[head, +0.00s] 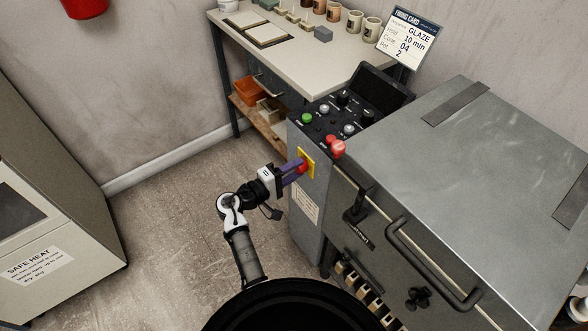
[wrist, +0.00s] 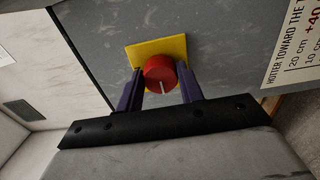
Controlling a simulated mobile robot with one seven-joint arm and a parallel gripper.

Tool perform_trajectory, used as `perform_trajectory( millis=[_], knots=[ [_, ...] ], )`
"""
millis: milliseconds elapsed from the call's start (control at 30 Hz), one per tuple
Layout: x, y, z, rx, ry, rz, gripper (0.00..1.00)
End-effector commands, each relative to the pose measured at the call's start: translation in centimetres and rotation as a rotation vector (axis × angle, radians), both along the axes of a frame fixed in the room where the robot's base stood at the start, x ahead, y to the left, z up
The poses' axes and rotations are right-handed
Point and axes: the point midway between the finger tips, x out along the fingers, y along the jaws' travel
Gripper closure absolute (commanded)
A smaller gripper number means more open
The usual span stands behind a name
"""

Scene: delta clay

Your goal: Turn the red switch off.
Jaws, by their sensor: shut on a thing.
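The red switch (wrist: 160,73) is a round knob with a white pointer line, set on a yellow plate (wrist: 150,49) on the grey side of a control cabinet. In the head view the red switch (head: 302,167) is partly hidden by the fingers, and the yellow plate (head: 310,158) shows around it. My gripper (wrist: 160,85) has its purple fingers on both sides of the knob and is shut on it. In the head view my gripper (head: 296,171) reaches the cabinet from the left.
The control panel (head: 324,120) above holds a green button (head: 306,118), a red mushroom button (head: 338,147) and several knobs. A kiln (head: 450,150) with a handle stands to the right. A worktable (head: 290,60) with cups is behind. A cabinet (head: 50,180) stands at left; the floor between is clear.

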Motion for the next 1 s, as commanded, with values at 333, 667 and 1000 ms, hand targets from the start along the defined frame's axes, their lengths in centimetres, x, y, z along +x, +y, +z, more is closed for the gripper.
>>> perform_trajectory(
  millis=[333, 667, 1000],
  knots=[
    [0.0, 0.0, 0.0, -0.001, 0.001, 0.000, 0.42],
    [-0.3, 0.6, -0.1, 0.000, 0.000, 0.003, 0.42],
    [-4.3, 6.2, -0.3, 0.001, -0.001, 0.006, 0.42]
  ],
)
